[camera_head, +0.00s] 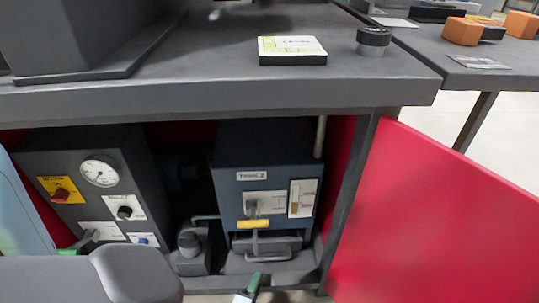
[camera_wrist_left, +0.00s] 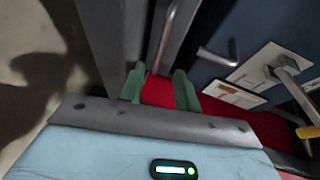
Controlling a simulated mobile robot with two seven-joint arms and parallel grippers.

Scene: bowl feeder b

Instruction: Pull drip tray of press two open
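Press two (camera_head: 240,190) is the dark blue box in the open cabinet, with a name label, a lever plate and a yellow tag. Its grey drip tray (camera_head: 284,242) sits low at the front under the yellow tag, with a grey handle. The tray looks pushed in. My left gripper (camera_head: 68,252) shows partly at the left, its pale blue hand cut by the frame, apart from the tray. In the left wrist view its two green fingers (camera_wrist_left: 160,92) are apart with nothing between them; red surface lies behind.
A second box (camera_head: 85,150) with a gauge stands left of press two. A grey cup-like part (camera_head: 188,244) stands between them. An open red door (camera_head: 440,220) is at the right. A green-tipped item (camera_head: 252,284) shows at the bottom edge.

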